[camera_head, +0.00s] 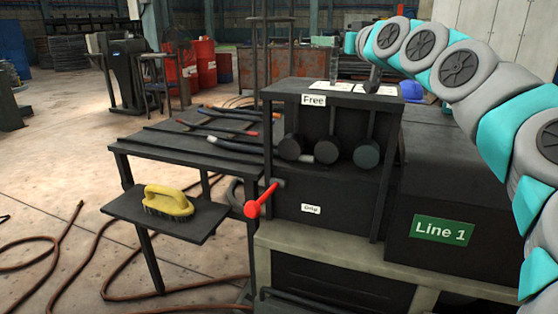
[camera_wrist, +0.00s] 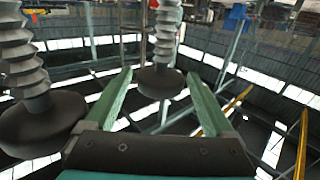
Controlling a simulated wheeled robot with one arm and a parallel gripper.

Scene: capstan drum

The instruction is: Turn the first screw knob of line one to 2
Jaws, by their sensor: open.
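Three dark round knobs hang in a row on stems in a black rack in the head view: a left one (camera_head: 291,148), a middle one (camera_head: 327,151) and a right one (camera_head: 366,155). The green "Line 1" sign (camera_head: 443,230) is right of the rack. In the wrist view my gripper (camera_wrist: 158,73) is open, its green fingers apart. A dark knob (camera_wrist: 160,84) on a ribbed grey screw shows between or just beyond the fingertips. A larger, closer knob (camera_wrist: 42,122) hangs at the left, outside the fingers. No number markings are readable.
A "Free" label (camera_head: 313,100) is on the rack's top edge. A red-ended lever (camera_head: 260,202) sticks out at the rack's lower left. A side table (camera_head: 140,148) holds rods, and a lower shelf (camera_head: 125,208) holds a yellow brush (camera_head: 168,202). Hoses lie on the floor.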

